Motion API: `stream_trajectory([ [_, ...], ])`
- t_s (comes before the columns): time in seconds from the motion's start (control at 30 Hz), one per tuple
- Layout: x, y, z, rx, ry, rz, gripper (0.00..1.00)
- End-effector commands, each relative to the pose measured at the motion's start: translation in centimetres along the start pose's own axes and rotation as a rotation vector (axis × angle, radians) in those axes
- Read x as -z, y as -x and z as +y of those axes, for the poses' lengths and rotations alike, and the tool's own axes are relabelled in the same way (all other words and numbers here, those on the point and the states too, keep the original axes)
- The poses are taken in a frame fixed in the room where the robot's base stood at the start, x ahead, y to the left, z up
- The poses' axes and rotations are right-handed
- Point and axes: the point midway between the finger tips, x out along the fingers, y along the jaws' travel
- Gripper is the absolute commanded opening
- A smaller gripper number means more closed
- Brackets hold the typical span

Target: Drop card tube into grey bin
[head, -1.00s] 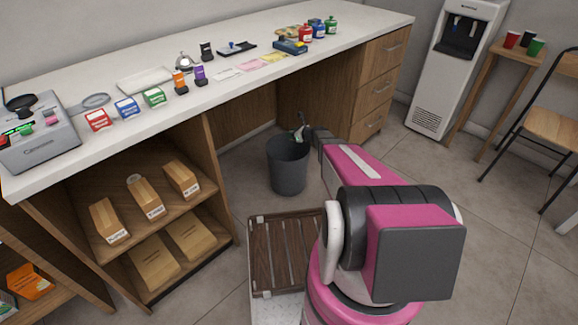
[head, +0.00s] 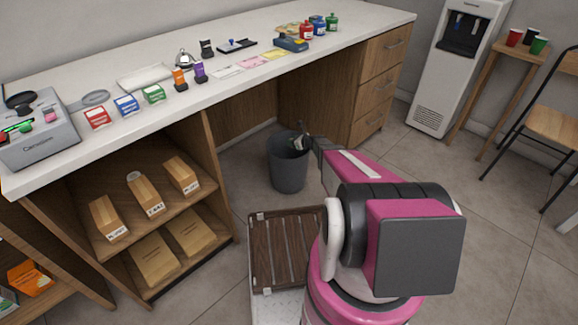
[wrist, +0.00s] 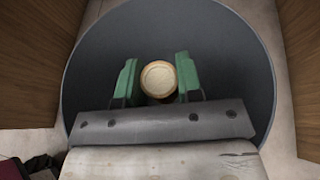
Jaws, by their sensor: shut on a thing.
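The grey bin (head: 288,172) stands on the floor in the knee space under the long counter. My gripper (head: 300,138) is over the bin's mouth in the head view, small and partly hidden by its own wrist. In the wrist view, the two green fingers of my gripper (wrist: 158,80) are shut on the card tube (wrist: 158,78), which shows as a round tan end between them. The dark inside of the bin (wrist: 225,60) surrounds the tube and the fingers in that view. The tube's lower length is hidden.
The counter (head: 130,75) carries small boxes, bottles, a bell and a grey machine. Wooden drawers (head: 375,90) stand right of the bin, and shelves with parcels (head: 145,195) stand left. A water cooler (head: 455,65) and a chair are farther right. Open floor lies right of my arm.

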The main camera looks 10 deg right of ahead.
Motion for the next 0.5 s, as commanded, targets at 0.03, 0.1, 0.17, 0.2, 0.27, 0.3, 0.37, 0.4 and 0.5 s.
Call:
stream_trajectory([
  [0.03,0.00,0.01,0.01,0.000,0.000,0.000,0.12],
  [0.1,-0.02,0.01,0.01,0.000,0.000,0.000,0.12],
  [0.17,-0.02,0.02,0.01,0.000,0.000,0.000,0.36],
  [0.2,-0.03,0.02,0.01,0.000,0.000,0.000,0.49],
  [0.27,-0.03,0.02,0.01,0.000,0.000,0.000,0.63],
  [0.3,-0.03,0.02,0.01,0.000,0.000,0.000,0.63],
  [0.37,-0.04,0.02,0.01,0.000,0.000,0.000,0.63],
  [0.4,-0.04,0.02,0.01,0.000,0.000,0.000,0.63],
  [0.5,-0.04,0.04,0.01,0.000,0.000,0.000,0.63],
])
